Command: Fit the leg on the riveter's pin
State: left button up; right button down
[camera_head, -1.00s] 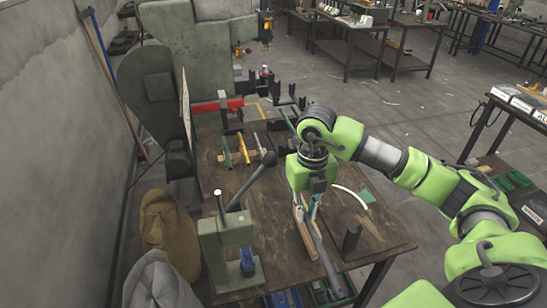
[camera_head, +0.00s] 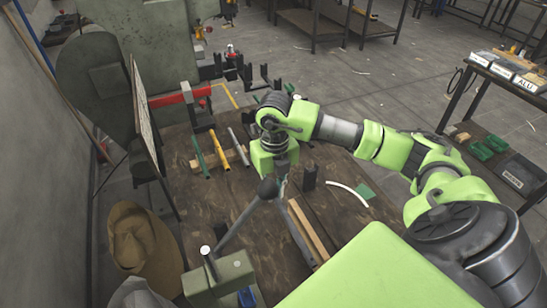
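The riveter (camera_head: 218,281) stands at the table's near left edge, a grey-green press with a long lever (camera_head: 239,218) ending in a dark ball knob. It is partly cut off by the lower frame edge, and I cannot make out its pin clearly. A grey metal bar, likely the leg (camera_head: 294,231), lies slanting beside a pale wooden strip (camera_head: 308,228). My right gripper (camera_head: 282,187) points down near the bar's far end. Its fingertips are small and partly behind the knob, so its hold on the bar is unclear. My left gripper is out of view.
Colored tubes (camera_head: 201,158) lie on a wooden rest at the left of the table (camera_head: 235,190). A black bracket (camera_head: 309,179), a white curved strip (camera_head: 347,191) and a green square (camera_head: 365,191) are to the right. A brown sack (camera_head: 140,240) stands left.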

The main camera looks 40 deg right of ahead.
jog(key=shift+w+f, duration=0.15)
jog(key=shift+w, duration=0.1)
jog(key=shift+w+a, duration=0.1)
jog(key=shift+w, duration=0.1)
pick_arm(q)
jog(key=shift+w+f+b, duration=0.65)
pick_arm(e)
jog(key=shift+w+a+f, duration=0.15)
jog(key=shift+w+a, duration=0.5)
jog(key=shift+a, duration=1.9)
jog(key=shift+w+a+f, duration=0.15)
jog(key=shift+w+a, duration=0.5)
jog(key=shift+a, duration=1.85)
jog(key=shift+w+a+f, duration=0.15)
jog(key=shift+w+a, duration=0.5)
jog(key=shift+a, duration=1.9)
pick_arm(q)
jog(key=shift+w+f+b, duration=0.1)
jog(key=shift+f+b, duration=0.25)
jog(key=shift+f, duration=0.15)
pick_arm(e)
jog(key=shift+f, duration=0.2)
pick_arm(q)
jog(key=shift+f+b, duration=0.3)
jog(key=shift+b, duration=0.15)
pick_arm(e)
jog(key=shift+f, duration=0.35)
